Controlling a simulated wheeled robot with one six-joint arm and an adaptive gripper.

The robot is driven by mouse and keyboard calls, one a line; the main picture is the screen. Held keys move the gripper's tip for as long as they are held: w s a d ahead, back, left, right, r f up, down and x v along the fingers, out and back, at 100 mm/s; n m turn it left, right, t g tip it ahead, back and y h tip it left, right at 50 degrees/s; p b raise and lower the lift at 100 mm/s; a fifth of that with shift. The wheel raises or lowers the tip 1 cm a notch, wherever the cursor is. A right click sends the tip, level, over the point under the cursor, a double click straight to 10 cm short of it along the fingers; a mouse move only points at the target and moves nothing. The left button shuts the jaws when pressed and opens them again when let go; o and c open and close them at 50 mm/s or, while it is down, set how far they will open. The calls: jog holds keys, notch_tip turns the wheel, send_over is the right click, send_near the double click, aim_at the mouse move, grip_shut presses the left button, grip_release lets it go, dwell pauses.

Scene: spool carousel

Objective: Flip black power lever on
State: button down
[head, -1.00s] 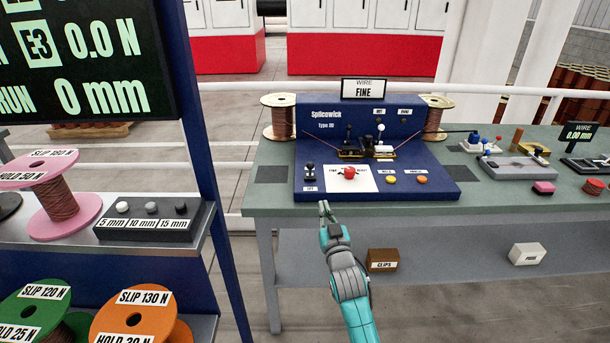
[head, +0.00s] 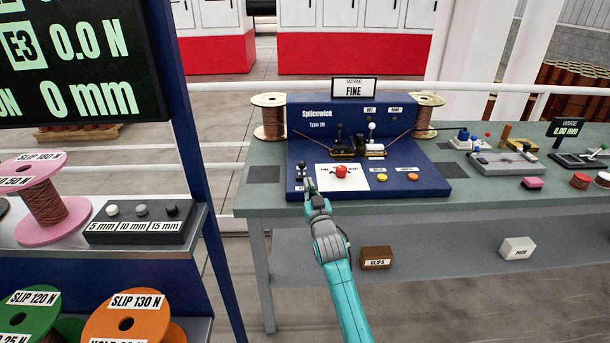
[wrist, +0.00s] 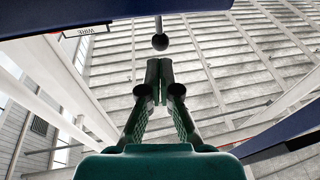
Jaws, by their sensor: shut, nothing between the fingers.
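The small black lever (head: 301,171) stands at the front left corner of the blue Splicewick machine (head: 430,180), left of the white panel. My gripper (head: 310,184) is at the machine's front edge, just in front and slightly right of the lever, and partly covers its base. The label below the lever cannot be read now. In the wrist view, a black ball knob on a thin rod (wrist: 160,42) hangs just beyond the fingertips, with a small gap. My gripper (wrist: 159,68) has its fingers together with nothing between them.
A red knob (head: 341,171) on the white panel sits close right of my gripper, with yellow (head: 382,178) and orange (head: 413,177) buttons further right. More levers stand at the machine's back. A shelf with spools and a button box (head: 140,235) is at the left.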

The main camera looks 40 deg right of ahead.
aim_at(305, 165)
jog(key=shift+x, duration=2.6)
jog(key=shift+w+d+r+g, duration=0.15)
jog(key=shift+w+r+g, duration=0.05)
jog(key=shift+r+g, duration=0.25)
jog(key=shift+w+d+r+g+y, duration=0.2)
jog(key=shift+w+r+g+y, duration=0.15)
jog(key=shift+g, duration=0.2)
jog(key=g+y, duration=0.1)
jog(key=w+d+r+m+g, duration=0.1)
jog(key=g, duration=0.1)
jog(key=shift+w+r+y, duration=0.15)
jog(key=shift+w+y, duration=0.05)
jog(key=shift+y, duration=0.15)
jog(key=w+g, duration=0.1)
jog(key=w+d+g+y, duration=0.1)
jog(key=g, duration=0.1)
jog(key=shift+d+r, duration=0.15)
jog(key=shift+r, duration=0.1)
jog(key=shift+w+d, duration=0.25)
jog(key=shift+w, duration=0.05)
jog(key=shift+r, duration=0.1)
